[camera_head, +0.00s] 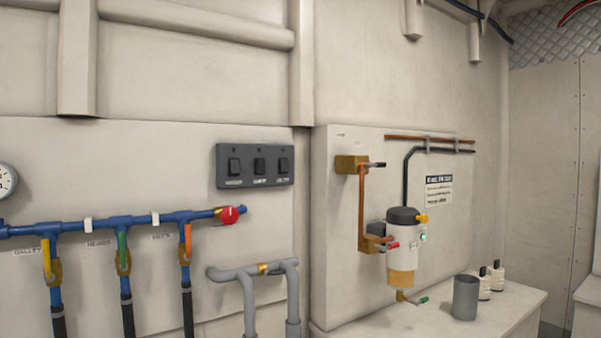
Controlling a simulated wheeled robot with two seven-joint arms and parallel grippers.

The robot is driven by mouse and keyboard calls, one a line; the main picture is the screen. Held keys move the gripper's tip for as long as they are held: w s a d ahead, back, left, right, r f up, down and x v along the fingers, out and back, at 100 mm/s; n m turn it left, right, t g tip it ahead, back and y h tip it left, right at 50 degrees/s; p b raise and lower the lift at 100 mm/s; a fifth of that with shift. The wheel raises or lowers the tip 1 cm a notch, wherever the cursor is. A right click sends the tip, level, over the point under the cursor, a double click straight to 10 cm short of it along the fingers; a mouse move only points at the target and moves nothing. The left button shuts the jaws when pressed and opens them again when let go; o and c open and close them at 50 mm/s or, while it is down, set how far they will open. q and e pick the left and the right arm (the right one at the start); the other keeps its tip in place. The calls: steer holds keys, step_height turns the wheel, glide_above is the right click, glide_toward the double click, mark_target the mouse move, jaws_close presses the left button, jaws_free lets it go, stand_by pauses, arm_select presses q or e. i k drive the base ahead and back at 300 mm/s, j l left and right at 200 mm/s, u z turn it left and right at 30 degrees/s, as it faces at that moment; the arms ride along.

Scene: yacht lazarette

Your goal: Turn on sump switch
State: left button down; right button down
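A dark switch panel (255,166) is mounted on the wall left of centre. It carries three black rocker switches in a row: a left one (234,166), a middle one (259,166) and a right one (283,165). A small pale label sits under each. The labels are too small to read, so I cannot tell which is the sump switch or whether any is on. Neither of my grippers is in view.
Below the panel runs a blue pipe manifold (105,224) with a red knob (229,215) and coloured valve handles. Grey pipes (260,270) stand beneath. To the right are a filter unit (403,245) and a grey cup (466,297) on a ledge. Nothing covers the panel's front.

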mark_target(260, 163)
steer(key=i+l, duration=0.2)
steer(key=l, duration=0.15)
steer(key=i+l+u, duration=0.1)
steer(key=l, duration=0.25)
steer(key=i+l, duration=0.25)
steer(key=l, duration=0.15)
steer(key=i+l+u, duration=0.1)
steer(key=l, duration=0.25)
steer(key=i+l, duration=0.25)
steer(key=l, duration=0.15)
